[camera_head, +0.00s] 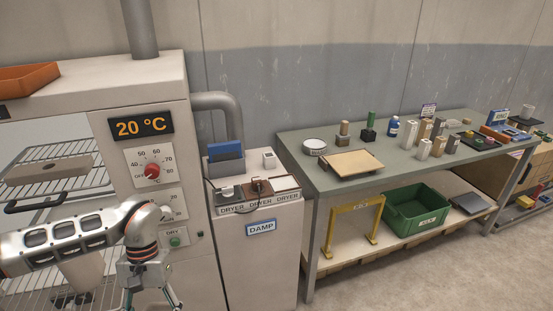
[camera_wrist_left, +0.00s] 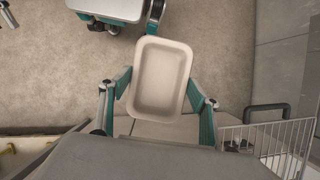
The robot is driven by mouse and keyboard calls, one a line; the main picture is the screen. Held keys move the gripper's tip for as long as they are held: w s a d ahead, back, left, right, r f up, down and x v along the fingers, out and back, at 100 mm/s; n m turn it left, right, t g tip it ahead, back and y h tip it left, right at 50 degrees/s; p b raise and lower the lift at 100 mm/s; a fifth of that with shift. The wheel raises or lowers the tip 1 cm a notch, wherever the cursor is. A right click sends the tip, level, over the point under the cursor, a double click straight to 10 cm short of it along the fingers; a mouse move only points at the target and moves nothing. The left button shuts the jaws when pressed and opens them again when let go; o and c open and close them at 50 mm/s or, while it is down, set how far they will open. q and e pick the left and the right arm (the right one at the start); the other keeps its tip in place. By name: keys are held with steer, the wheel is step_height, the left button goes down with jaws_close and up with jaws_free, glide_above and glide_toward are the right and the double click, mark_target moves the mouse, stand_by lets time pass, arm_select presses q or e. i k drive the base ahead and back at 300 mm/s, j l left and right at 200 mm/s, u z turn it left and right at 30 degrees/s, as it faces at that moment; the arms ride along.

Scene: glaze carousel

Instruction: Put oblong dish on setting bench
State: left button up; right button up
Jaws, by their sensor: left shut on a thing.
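The oblong dish (camera_wrist_left: 160,78) is cream-coloured with rounded corners and a raised rim. It shows in the left wrist view, between the two fingers of my left gripper (camera_wrist_left: 158,95), which is shut on it. In the head view my left gripper (camera_head: 148,290) is at the bottom edge, in front of the dryer cabinet; the dish cannot be made out there. A long bench with a grey-green top (camera_head: 305,165), likely the setting bench, stands to the right, well away from the gripper. My right gripper is not in view.
The bench carries a wooden board (camera_head: 352,162), a round dish (camera_head: 315,147) and several cylinders and blocks. A DAMP cabinet (camera_head: 258,260) stands between the dryer (camera_head: 150,85) and the bench. A green crate (camera_head: 417,212) and yellow frame (camera_head: 354,222) are on the lower shelf.

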mark_target(392, 158)
steer(key=i+l+z, duration=0.25)
steer(key=l, duration=0.15)
steer(key=i+l+z, duration=0.2)
steer(key=l, duration=0.15)
steer(key=i+l+z, duration=0.1)
steer(key=i+l, duration=0.5)
steer(key=l, duration=0.2)
steer(key=i+l+z, duration=0.15)
steer(key=i+l, duration=0.45)
steer(key=l, duration=0.1)
